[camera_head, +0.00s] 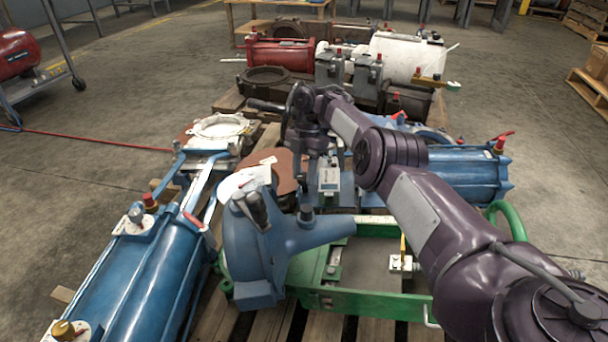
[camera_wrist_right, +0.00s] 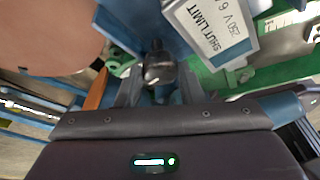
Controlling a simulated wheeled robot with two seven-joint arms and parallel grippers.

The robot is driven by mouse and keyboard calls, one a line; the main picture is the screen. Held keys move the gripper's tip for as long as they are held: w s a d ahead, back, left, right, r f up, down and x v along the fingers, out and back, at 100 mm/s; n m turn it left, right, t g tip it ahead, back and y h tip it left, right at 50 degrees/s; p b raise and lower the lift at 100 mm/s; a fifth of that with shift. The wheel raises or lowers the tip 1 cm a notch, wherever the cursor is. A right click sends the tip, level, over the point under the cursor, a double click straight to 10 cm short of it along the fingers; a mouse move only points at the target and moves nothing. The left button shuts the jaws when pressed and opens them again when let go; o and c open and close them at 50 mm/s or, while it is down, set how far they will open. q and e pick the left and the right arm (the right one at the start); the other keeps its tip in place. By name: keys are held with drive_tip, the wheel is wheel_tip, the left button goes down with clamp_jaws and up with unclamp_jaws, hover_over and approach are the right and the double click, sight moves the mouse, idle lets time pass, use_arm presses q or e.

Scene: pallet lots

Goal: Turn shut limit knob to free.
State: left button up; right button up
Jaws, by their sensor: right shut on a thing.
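The shut limit knob (camera_wrist_right: 158,68) is a small black knob in the right wrist view. It stands beside a grey box (camera_wrist_right: 212,28) whose white label reads "SHUT LIMIT". My right gripper (camera_wrist_right: 159,88) has a finger on each side of the knob and is shut on it. In the head view my right gripper (camera_head: 312,150) is over the middle of the blue valve assembly, beside a small grey labelled box (camera_head: 329,180). The knob is hidden there by my wrist. Which way the knob points cannot be told. My left gripper is not in view.
A blue cylinder (camera_head: 140,270) lies at the left and another (camera_head: 465,175) at the right. A blue curved housing (camera_head: 265,245) and a green frame (camera_head: 370,303) are in front. Red and white actuators (camera_head: 285,52) stand behind. Open concrete floor lies on both sides.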

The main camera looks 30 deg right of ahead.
idle(0.5)
drive_tip(key=o, duration=0.7)
drive_tip(key=shift+d+f, duration=0.1)
drive_tip(key=shift+p+v, duration=0.3)
drive_tip(key=shift+v, duration=3.6)
